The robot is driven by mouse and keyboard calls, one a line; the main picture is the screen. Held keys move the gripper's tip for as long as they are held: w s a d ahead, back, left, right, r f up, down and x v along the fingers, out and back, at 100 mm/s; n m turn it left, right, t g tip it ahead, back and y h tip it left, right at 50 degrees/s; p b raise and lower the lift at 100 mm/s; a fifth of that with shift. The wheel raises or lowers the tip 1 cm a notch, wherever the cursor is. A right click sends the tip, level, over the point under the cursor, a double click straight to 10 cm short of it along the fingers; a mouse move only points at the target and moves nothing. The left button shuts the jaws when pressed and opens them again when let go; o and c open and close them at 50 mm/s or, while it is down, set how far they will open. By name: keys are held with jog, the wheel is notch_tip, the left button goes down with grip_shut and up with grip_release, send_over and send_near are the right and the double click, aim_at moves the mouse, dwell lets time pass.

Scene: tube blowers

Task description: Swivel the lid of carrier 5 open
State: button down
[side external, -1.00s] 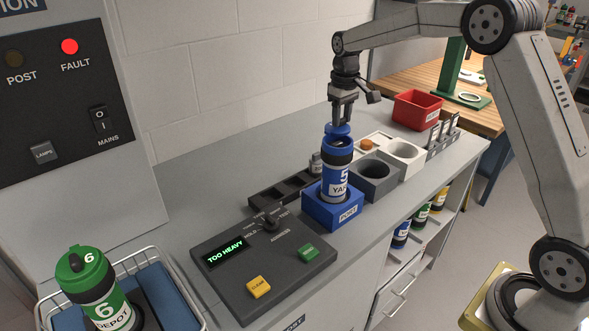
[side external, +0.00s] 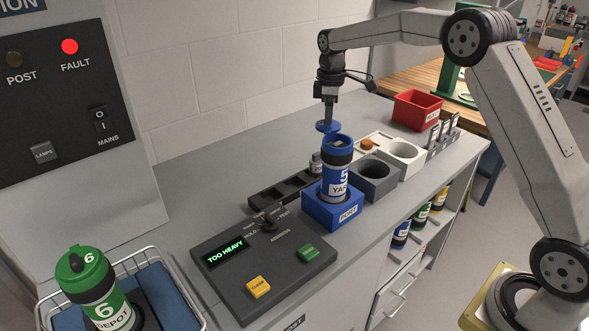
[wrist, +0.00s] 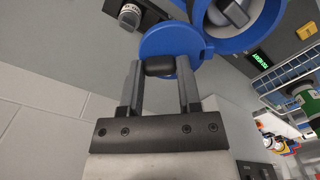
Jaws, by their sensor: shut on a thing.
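Carrier 5 (side external: 338,182) is a blue cylinder with dark bands, a "5" and a "YARD"-like label, standing upright in the blue port block (side external: 333,211). Its round blue lid (side external: 326,127) is swung out to the left side of its top, and the carrier's mouth shows open. In the wrist view the lid (wrist: 172,42) sits beside the open blue rim (wrist: 240,40), joined at one edge. My gripper (side external: 328,119) is shut on the lid's dark knob, which also shows between the fingers in the wrist view (wrist: 160,66).
A grey console (side external: 265,262) reading "TOO HEAVY" lies in front. Carrier 6 (side external: 95,290), green, stands in a wire basket at left. Grey (side external: 377,178) and white (side external: 405,155) socket blocks and a red bin (side external: 418,108) stand behind right. A dark slotted rack (side external: 285,186) lies left of the port.

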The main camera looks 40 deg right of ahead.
dwell(0.4)
jog(key=shift+c, duration=1.4)
grip_release()
jog(key=shift+r, duration=3.95)
jog(key=shift+a, duration=0.15)
jog(key=shift+s+a+f, duration=0.35)
jog(key=s+a+f+m+t, duration=0.1)
jog(key=s+a+f+m, duration=0.1)
jog(key=s+f, duration=0.3)
jog(key=s+a+f+m, duration=0.3)
jog(key=s+a+f, duration=0.1)
jog(key=s, duration=0.9)
jog(key=s+a+f+m+t, duration=0.1)
jog(key=s+a+f+m, duration=0.2)
jog(key=s+f, duration=0.3)
jog(key=s, duration=0.3)
jog(key=shift+a+f+t, duration=0.3)
